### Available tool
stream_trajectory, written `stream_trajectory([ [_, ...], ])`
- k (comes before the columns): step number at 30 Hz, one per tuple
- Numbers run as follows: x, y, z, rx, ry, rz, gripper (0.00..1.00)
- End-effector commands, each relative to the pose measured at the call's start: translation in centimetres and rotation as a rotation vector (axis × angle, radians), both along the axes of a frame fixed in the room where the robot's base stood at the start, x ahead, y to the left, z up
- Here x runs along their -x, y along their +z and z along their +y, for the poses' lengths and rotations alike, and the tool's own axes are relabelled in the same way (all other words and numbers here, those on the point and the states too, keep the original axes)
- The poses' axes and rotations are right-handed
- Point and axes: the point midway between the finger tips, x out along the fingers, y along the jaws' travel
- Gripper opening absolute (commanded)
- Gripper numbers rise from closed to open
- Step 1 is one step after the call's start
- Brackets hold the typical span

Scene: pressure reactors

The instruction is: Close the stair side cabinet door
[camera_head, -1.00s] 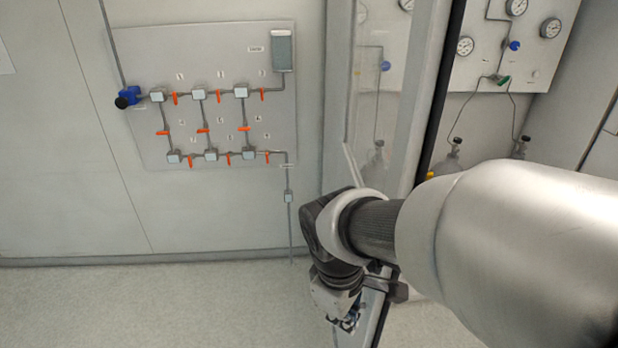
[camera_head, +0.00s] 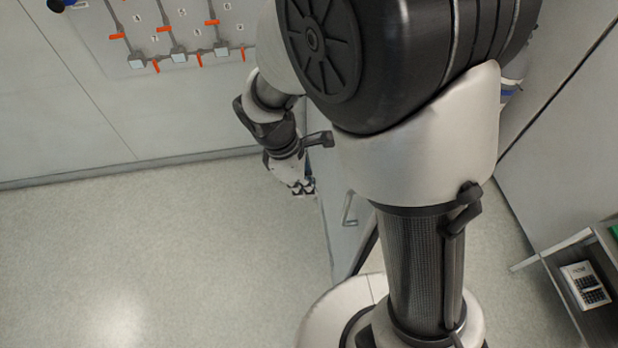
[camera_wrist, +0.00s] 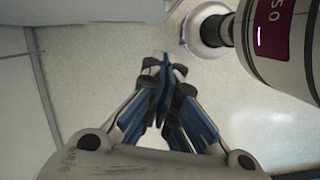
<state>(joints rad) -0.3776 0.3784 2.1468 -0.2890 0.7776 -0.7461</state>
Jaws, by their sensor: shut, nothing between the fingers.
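The cabinet door (camera_head: 343,232) stands open in the head view, a pale panel seen steeply from above with a bar handle (camera_head: 348,208). My arm covers its upper part and much of the cabinet behind it. My gripper (camera_head: 303,189) is low at the left side of the door, close to its face; I cannot tell whether they touch. In the wrist view my gripper (camera_wrist: 163,62) is shut and empty, its blue-padded fingers meeting over the floor. A pale grey panel fills the left edge there; I cannot tell whether it is the door.
A valve panel (camera_head: 185,25) with orange handles is on the back wall at upper left. The floor (camera_head: 160,250) at left is clear. At lower right a shelf (camera_head: 607,318) holds a calculator (camera_head: 586,284). A grey wall or panel (camera_head: 570,130) stands at the right.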

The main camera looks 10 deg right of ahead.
Motion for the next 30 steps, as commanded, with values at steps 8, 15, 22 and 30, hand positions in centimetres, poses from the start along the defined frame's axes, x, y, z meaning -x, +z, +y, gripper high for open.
stream_trajectory([
  [8,0.5,-6.2,-1.5,0.003,-0.001,0.007,0.0],
  [15,1.0,-7.4,-4.2,-0.001,-0.004,0.0,0.0],
  [22,1.3,-7.5,-5.7,-0.001,-0.002,0.0,0.0],
  [30,1.4,-7.4,-5.7,0.0,-0.001,0.001,0.0],
])
